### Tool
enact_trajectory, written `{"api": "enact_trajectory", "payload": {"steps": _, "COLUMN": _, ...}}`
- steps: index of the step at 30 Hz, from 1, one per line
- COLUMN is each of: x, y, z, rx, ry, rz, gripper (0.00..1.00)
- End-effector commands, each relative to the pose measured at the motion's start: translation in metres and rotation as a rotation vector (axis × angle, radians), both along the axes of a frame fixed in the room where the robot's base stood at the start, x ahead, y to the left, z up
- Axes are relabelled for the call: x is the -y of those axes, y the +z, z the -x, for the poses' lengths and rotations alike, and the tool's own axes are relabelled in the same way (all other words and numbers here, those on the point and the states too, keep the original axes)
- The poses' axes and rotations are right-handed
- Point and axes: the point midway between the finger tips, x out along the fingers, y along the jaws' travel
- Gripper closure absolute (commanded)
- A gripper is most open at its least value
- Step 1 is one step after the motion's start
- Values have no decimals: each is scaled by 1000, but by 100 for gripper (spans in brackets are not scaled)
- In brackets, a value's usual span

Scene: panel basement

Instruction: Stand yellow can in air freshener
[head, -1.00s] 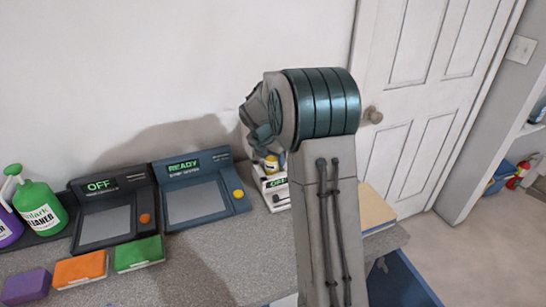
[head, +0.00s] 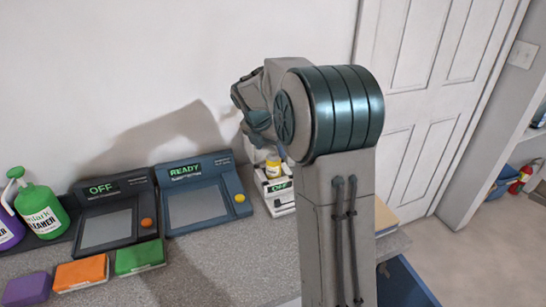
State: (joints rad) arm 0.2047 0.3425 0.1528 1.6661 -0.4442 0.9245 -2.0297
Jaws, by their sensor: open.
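The yellow can (head: 272,165) with a white label stands upright at the back of a small white device (head: 280,204) with a green "OFF" display. This device appears to be the air freshener. The can's base is hidden by the display, so I cannot tell how deep it sits. My gripper (head: 248,108) is above and slightly left of the can, apart from it and empty as far as I can see. It is open, though my own arm hides part of it and the fingertips are hard to make out.
A blue "READY" panel (head: 197,205) and a black "OFF" panel (head: 106,227) stand left of the device. Green (head: 140,256), orange (head: 81,272) and purple (head: 27,288) blocks lie in front. Green (head: 42,210) and purple bottles stand far left. A wall is behind.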

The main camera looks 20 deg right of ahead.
Motion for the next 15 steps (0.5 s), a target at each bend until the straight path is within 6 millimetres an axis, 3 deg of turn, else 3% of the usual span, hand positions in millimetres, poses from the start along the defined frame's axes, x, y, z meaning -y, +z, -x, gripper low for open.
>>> {"api": "enact_trajectory", "payload": {"steps": 3, "x": -6, "y": 20, "z": 5, "rx": 2, "ry": -1, "rz": 0, "gripper": 36}}
{"api": "enact_trajectory", "payload": {"steps": 10, "x": -14, "y": 38, "z": 13, "rx": 6, "ry": -20, "rz": -7, "gripper": 36}}
{"api": "enact_trajectory", "payload": {"steps": 15, "x": -28, "y": 46, "z": 43, "rx": 71, "ry": -209, "rz": -76, "gripper": 36}}
